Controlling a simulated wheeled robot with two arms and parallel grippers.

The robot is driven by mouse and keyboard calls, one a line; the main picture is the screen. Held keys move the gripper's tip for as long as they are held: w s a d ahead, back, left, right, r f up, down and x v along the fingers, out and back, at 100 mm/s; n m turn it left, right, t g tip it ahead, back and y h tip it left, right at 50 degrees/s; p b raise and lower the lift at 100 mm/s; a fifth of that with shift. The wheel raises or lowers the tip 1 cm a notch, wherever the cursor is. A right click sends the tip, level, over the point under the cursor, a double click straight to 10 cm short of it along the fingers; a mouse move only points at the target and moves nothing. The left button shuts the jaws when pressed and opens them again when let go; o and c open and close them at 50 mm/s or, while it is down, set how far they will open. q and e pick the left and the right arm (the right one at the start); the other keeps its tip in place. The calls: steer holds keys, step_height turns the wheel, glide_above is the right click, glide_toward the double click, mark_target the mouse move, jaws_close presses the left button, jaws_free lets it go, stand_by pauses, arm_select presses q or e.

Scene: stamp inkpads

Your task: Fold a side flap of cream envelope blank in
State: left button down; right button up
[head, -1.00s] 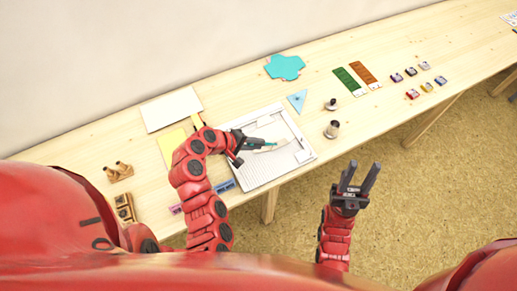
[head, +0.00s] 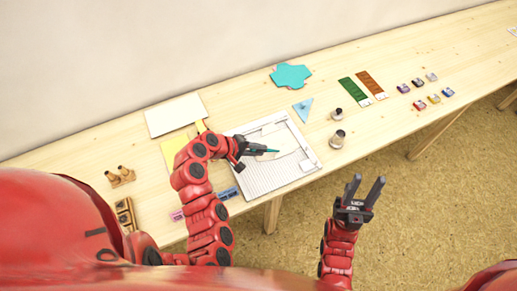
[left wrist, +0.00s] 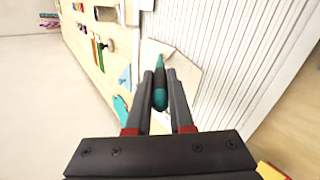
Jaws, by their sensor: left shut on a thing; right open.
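The cream envelope blank (head: 285,138) lies on the white grooved board (head: 306,168). It is partly hidden by my left gripper (head: 257,149) and the tool in it. My left gripper is shut on a slim teal tool (head: 272,151), whose tip points right over the blank. In the left wrist view the teal tool (left wrist: 160,92) sits between the fingers, with the cream blank (left wrist: 187,72) beneath and around it. I cannot tell whether the tip touches the blank or how its side flaps lie. My right gripper (head: 363,190) is open and empty in front of the table edge.
A blue triangle (head: 303,110), a teal cut shape (head: 291,76) and green (head: 353,91) and brown strips (head: 371,84) lie behind. Several inkpads (head: 433,98) are at the right. A wooden stand (head: 119,176) is at the left.

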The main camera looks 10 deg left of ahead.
arm_select(q)
steer(key=shift+f+b, duration=0.3)
steer(key=shift+f, duration=0.2)
steer(key=shift+r, duration=0.1)
steer(key=shift+w+r+p, duration=0.1)
steer(key=shift+r+p, duration=2.1)
steer(key=shift+r, duration=1.35)
steer(key=shift+f, duration=0.1)
